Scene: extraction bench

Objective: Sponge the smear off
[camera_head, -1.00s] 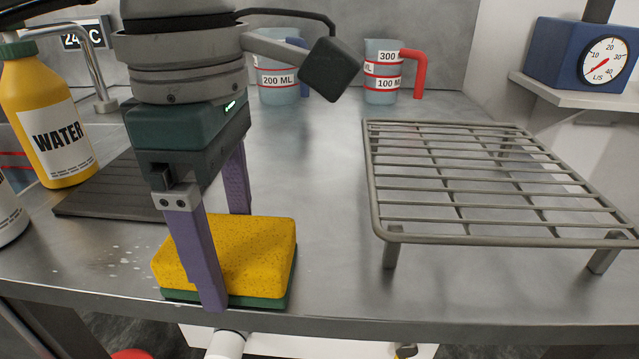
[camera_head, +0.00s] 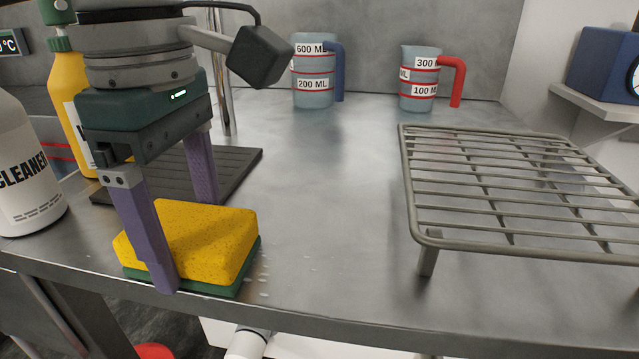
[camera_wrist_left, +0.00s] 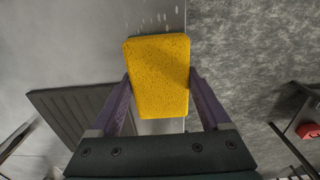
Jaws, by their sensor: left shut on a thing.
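The yellow sponge (camera_head: 205,240) with a green underside lies flat on the steel bench close to its front edge. My left gripper (camera_head: 188,242) is shut on it, purple fingers on either side. In the left wrist view the sponge (camera_wrist_left: 160,78) sits between both fingers, its side at the bench edge. The smear (camera_head: 263,278) shows as small pale spots just right of the sponge, near the front edge. In the left wrist view the spots (camera_wrist_left: 160,18) lie just beyond the sponge. Whatever is under the sponge is hidden. My right gripper is out of view.
A white cleaner bottle (camera_head: 25,170) and a yellow bottle (camera_head: 68,100) stand left. A dark ribbed mat (camera_head: 235,160) lies behind the sponge. A wire rack (camera_head: 418,215) stands right. Two measuring jugs (camera_head: 315,85) (camera_head: 418,90) stand at the back. The middle bench is clear.

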